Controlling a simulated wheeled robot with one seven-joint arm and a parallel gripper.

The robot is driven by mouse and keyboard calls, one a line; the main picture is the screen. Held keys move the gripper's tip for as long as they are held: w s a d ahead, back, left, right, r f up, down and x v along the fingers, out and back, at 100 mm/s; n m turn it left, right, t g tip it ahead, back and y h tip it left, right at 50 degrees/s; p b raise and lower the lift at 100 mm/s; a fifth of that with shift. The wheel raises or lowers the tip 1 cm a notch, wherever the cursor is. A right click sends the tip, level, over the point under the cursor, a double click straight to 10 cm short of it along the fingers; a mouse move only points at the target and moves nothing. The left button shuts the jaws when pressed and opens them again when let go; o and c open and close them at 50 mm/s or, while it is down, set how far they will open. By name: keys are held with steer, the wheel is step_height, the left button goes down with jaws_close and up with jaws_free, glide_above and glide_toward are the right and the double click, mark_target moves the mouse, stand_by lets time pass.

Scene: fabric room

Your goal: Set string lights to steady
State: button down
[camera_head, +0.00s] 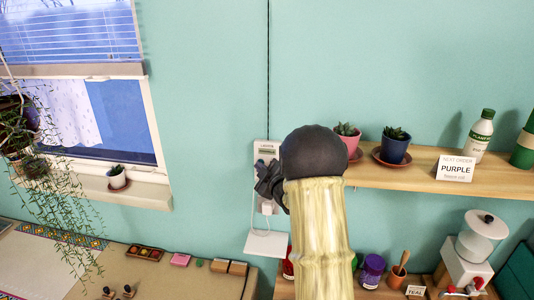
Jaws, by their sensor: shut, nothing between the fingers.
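A pale box (264,147) with a small dark label or display is mounted on the teal wall, left of the upper shelf. A thin dark cord (268,60) runs straight down the wall to it. Its printing is too small to read. My gripper (266,184) is shut and empty in front of the lower part of this box, partly covering it. I cannot tell whether the fingertips touch it. The dark round joint and pale sleeve of my arm hide the area to its right. No string bulbs are recognisable in view.
A white plug-like piece (267,207) and small white ledge (266,243) lie below my gripper. The upper wooden shelf (420,181) holds a pink pot (348,142), blue pot (394,150), sign (455,172) and bottle (480,136). Wall left of the box is bare up to the window.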

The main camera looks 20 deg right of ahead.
stand_by(0.3)
steer(key=shift+s+a+b, duration=0.3)
steer(key=shift+s+b, duration=0.15)
steer(key=shift+b, duration=0.2)
steer(key=s+a+b, duration=0.3)
steer(key=s, duration=0.2)
steer(key=shift+a, duration=0.2)
stand_by(0.9)
